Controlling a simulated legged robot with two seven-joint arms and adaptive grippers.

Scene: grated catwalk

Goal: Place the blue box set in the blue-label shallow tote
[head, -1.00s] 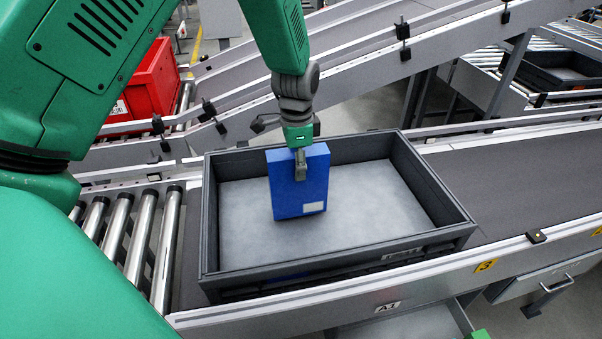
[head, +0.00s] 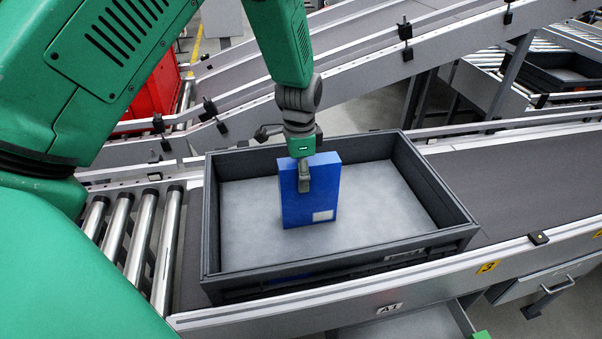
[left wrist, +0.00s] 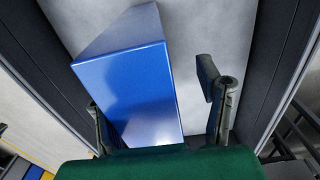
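The blue box set (head: 312,198), an upright blue box with a white label low on its face, is inside the grey shallow tote (head: 340,262). It appears to stand on the tote's pale floor. A faint blue patch shows on the tote's near wall. My left gripper (head: 304,178) is at the box's top, with one finger in front of its near face. In the left wrist view, the box (left wrist: 130,85) lies between the fingers of the left gripper (left wrist: 155,108). A clear gap separates the right-hand finger from the box, so the gripper is open. My right gripper is not in view.
The tote sits on a conveyor with a dark belt (head: 520,188) to its right and metal rollers (head: 140,240) to its left. A red bin (head: 155,90) stands behind at left. Sloping conveyor rails (head: 400,60) run behind. The tote floor right of the box is clear.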

